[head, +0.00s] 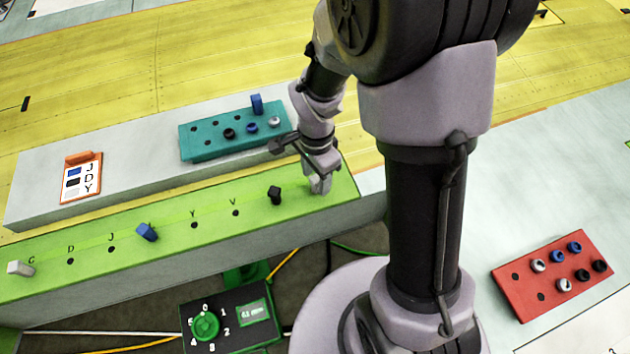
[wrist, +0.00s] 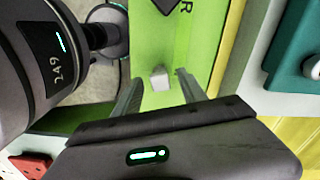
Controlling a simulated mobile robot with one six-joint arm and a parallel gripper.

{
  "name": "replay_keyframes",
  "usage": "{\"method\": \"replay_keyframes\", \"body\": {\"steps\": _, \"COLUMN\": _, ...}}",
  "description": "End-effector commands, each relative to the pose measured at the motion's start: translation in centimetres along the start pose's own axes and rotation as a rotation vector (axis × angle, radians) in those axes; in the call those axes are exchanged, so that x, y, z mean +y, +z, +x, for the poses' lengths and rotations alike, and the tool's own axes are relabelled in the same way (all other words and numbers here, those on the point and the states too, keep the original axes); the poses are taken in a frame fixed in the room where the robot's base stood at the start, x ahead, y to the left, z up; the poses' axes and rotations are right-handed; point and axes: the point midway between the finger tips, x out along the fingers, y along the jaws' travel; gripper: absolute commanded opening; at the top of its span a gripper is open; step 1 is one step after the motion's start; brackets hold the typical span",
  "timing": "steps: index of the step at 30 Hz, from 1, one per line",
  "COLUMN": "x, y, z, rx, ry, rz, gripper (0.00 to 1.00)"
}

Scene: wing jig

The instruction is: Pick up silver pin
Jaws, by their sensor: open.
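A silver pin (wrist: 160,78) stands on the green beam (wrist: 210,50) in the wrist view, near the letter R. My gripper (wrist: 160,88) is open, with one finger on each side of this pin and a visible gap to each. In the head view my gripper (head: 319,184) points down over the right end of the green beam (head: 330,200), and it mostly hides the pin there. Another silver pin (head: 20,268) is at the beam's far left, by the letter G.
A black pin (head: 275,195) is close left of my gripper, and a blue pin (head: 147,232) farther left. Behind are a teal block (head: 200,150) with a raised blue pin (head: 257,104) and an orange card stand (head: 82,158). A red block (head: 525,300) is right; a dial box (head: 228,318) is in front.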

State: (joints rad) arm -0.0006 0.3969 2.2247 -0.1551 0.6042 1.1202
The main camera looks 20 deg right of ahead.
Motion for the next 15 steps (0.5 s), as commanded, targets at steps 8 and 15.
{"method": "replay_keyframes", "body": {"steps": 8, "x": -0.03, "y": 0.0, "z": 0.96, "rx": 0.0, "ry": -0.001, "rz": 0.001, "gripper": 0.49}}
{"method": "replay_keyframes", "body": {"steps": 15, "x": -0.03, "y": 0.0, "z": 0.94, "rx": 0.0, "ry": -0.001, "rz": 0.0, "gripper": 0.06}}
